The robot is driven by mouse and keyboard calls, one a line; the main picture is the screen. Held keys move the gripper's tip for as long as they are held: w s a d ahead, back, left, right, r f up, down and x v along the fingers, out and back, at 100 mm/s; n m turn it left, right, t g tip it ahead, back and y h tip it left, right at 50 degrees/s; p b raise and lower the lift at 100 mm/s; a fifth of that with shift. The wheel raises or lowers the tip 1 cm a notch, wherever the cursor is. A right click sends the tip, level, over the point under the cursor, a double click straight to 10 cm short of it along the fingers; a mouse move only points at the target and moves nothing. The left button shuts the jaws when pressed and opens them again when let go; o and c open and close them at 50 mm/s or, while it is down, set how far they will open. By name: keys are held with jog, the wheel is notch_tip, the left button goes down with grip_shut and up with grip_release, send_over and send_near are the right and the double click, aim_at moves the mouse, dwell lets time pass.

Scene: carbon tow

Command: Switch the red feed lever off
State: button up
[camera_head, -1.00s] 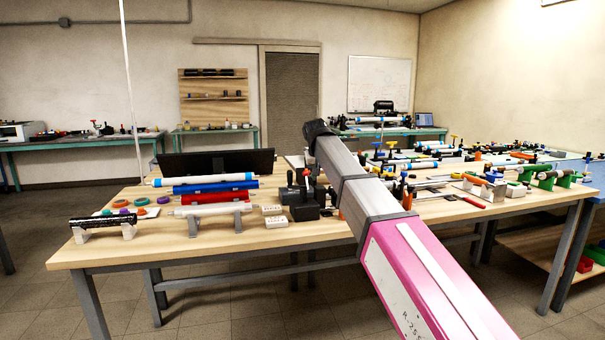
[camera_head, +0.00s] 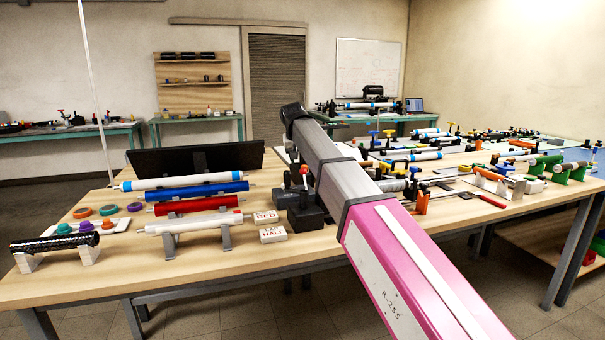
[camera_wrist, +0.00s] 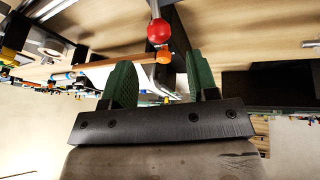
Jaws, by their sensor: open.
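The red-knobbed lever (camera_head: 304,171) stands on a black block (camera_head: 306,214) in the middle of the table, just left of my arm in the head view. In the wrist view a red ball knob (camera_wrist: 159,31) shows at the top middle, beyond the fingertips and apart from them. My gripper (camera_wrist: 160,78) is open, with its two green fingers spread and nothing held between them. The knob lies roughly in line with the gap between the fingers. My gripper is not visible in the head view.
Clamps and tools crowd the table to the right. An orange piece (camera_wrist: 150,54) lies near the knob in the wrist view.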

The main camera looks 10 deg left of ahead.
aim_at(304, 173)
jog(key=x, duration=0.8)
grip_shut()
